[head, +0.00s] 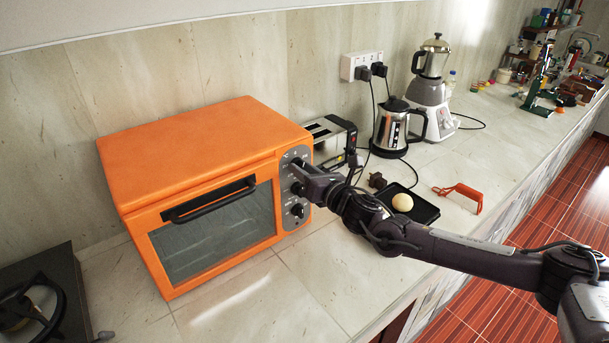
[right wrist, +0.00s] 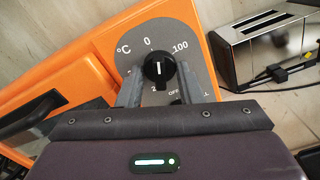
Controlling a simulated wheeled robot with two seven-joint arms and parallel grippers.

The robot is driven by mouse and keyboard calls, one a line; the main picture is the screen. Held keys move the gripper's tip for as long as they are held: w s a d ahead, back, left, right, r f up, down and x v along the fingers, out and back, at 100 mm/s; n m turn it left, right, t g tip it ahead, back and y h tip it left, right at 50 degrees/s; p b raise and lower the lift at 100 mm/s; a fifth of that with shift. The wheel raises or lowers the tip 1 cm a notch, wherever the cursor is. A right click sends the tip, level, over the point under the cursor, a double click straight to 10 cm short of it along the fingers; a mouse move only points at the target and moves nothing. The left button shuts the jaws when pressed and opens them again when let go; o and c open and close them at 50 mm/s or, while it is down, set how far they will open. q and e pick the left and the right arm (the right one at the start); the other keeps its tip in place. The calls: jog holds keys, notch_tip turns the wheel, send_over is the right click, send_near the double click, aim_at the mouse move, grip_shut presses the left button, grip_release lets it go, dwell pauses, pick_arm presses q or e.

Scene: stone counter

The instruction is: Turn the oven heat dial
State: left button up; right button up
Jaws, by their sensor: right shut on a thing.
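The orange oven (head: 200,155) stands on the counter with its door shut and a grey dial panel on its right front. In the right wrist view, the black heat dial (right wrist: 159,68) sits on the grey plate marked °C, 0 and 100. Its white mark points up, roughly toward the 0. My right gripper (right wrist: 160,84) is shut on the heat dial, one finger at each side. In the head view, my right gripper (head: 304,172) reaches the upper part of the panel and partly hides the top dial. My left gripper is not in view.
A toaster (head: 330,132), a kettle (head: 390,130) and a blender (head: 430,90) stand right of the oven. A black tray (head: 425,212) holds a round pale thing (head: 402,202) near my right arm. A dark hob (head: 45,290) is at lower left. The counter before the oven is clear.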

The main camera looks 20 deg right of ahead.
jog(key=m+b, duration=0.3)
jog(key=m, duration=1.1)
jog(key=shift+r+m, duration=0.1)
jog(key=shift+m, duration=0.3)
jog(key=m, duration=0.3)
jog(key=shift+m+p, duration=0.3)
jog(key=shift+p, duration=0.1)
jog(key=m+p, duration=0.1)
jog(key=m, duration=0.4)
jog(key=shift+p, duration=0.3)
jog(key=shift+m, duration=0.3)
